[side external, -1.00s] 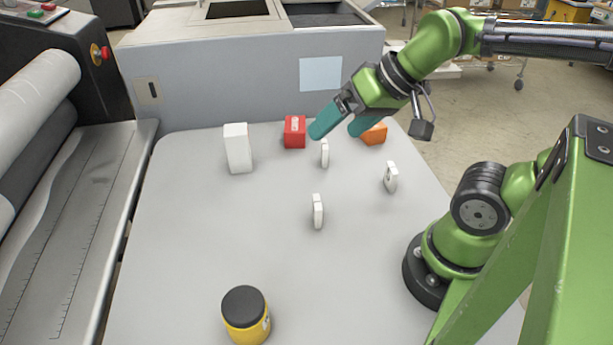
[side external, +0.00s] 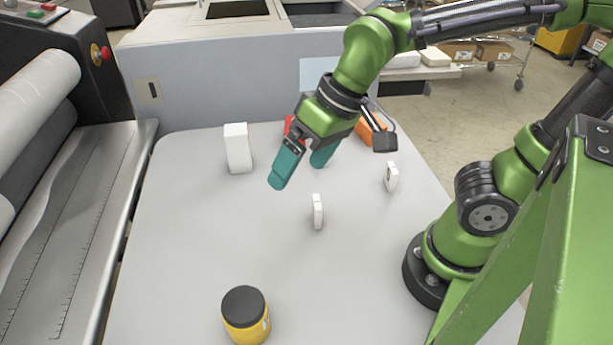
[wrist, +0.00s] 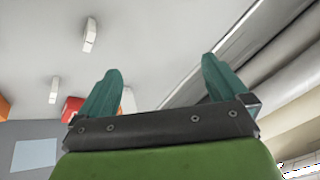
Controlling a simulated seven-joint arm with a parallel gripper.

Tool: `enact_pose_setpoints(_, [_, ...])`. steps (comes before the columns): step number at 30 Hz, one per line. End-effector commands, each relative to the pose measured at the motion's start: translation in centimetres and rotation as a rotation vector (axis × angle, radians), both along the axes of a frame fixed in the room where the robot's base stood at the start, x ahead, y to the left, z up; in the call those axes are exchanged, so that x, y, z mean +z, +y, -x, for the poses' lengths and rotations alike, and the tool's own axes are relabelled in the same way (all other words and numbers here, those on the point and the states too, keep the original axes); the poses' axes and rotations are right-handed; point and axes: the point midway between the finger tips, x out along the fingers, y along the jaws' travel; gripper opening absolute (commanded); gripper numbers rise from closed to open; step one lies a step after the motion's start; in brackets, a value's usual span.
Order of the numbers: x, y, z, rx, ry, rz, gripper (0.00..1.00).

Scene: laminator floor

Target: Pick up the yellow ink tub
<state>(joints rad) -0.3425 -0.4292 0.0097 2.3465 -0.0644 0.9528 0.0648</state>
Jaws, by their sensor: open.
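The yellow ink tub (side external: 246,317) has a black lid and stands upright at the near edge of the grey table in the side view. It does not show in the wrist view. My gripper (side external: 302,176) has teal fingers, spread open and empty, and hangs above the far half of the table, well beyond the tub and a little to its right. The open fingers also show in the wrist view (wrist: 161,82), with nothing between them.
A white box (side external: 238,148) stands left of my gripper. Small upright white pieces (side external: 318,211) (side external: 391,177) stand nearer and to the right. A red box (side external: 288,125) and an orange one (side external: 366,136) are partly hidden behind my gripper. The table's left front is clear.

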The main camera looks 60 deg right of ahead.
Motion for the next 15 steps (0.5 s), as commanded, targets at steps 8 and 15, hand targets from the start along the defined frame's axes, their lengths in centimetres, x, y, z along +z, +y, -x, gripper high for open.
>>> enact_pose_setpoints(8, [-3.8, 13.0, 0.9, 0.108, 0.272, 0.159, 1.00])
enact_pose_setpoints(15, [-4.9, 18.3, 1.3, -0.096, 0.354, 0.250, 1.00])
